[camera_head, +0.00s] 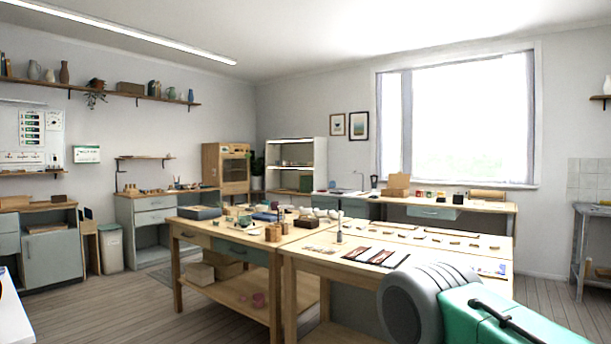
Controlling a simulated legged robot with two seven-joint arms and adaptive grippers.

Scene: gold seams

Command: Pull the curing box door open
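The cabinet is far off, beyond the work tables. Neither of my grippers is in view.
Wooden work tables (300,247) with small items fill the middle. A green case (530,318) and a grey rounded body (405,300) are close at lower right. Benches line the left wall, with a bin (111,248). Floor (130,300) is free at left.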

